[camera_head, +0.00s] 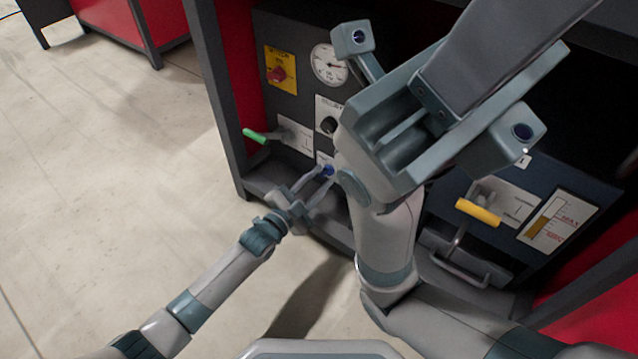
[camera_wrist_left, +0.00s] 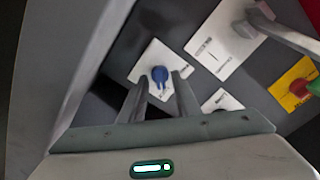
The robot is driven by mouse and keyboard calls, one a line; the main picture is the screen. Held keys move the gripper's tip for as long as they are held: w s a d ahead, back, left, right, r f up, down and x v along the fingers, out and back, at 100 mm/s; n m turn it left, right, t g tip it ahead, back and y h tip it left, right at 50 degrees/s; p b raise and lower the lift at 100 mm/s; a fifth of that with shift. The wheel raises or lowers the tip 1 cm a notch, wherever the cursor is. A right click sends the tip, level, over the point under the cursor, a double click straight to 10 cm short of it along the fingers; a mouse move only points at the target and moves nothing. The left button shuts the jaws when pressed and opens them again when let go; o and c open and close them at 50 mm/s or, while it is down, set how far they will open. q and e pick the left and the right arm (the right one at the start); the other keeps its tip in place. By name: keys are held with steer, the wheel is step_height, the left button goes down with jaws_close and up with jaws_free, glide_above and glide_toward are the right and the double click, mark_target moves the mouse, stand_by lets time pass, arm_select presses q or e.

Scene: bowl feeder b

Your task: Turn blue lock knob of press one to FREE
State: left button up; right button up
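The blue lock knob (camera_head: 328,170) sits on a small white plate low on the press's dark front panel. In the left wrist view the blue knob (camera_wrist_left: 159,75) shows clearly, with its pointer towards the bottom of the picture; the plate's lettering is too small to read. My left gripper (camera_head: 322,178) is at the knob. Its fingers (camera_wrist_left: 161,80) are apart, one on each side of the knob, with a gap visible between each finger and the knob. My right arm (camera_head: 385,235) stands large in front of the panel; its fingertips cannot be made out.
Left of the knob, a green-handled lever (camera_head: 256,136) sticks out. Above are a red knob on a yellow plate (camera_head: 281,72), a gauge (camera_head: 329,64) and a black knob (camera_head: 329,125). A yellow-handled lever (camera_head: 478,212) is at right. The floor (camera_head: 120,170) at left is clear.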

arm_select(q)
steer(key=shift+w+d, duration=0.1)
steer(key=shift+c, duration=0.6)
jaws_close()
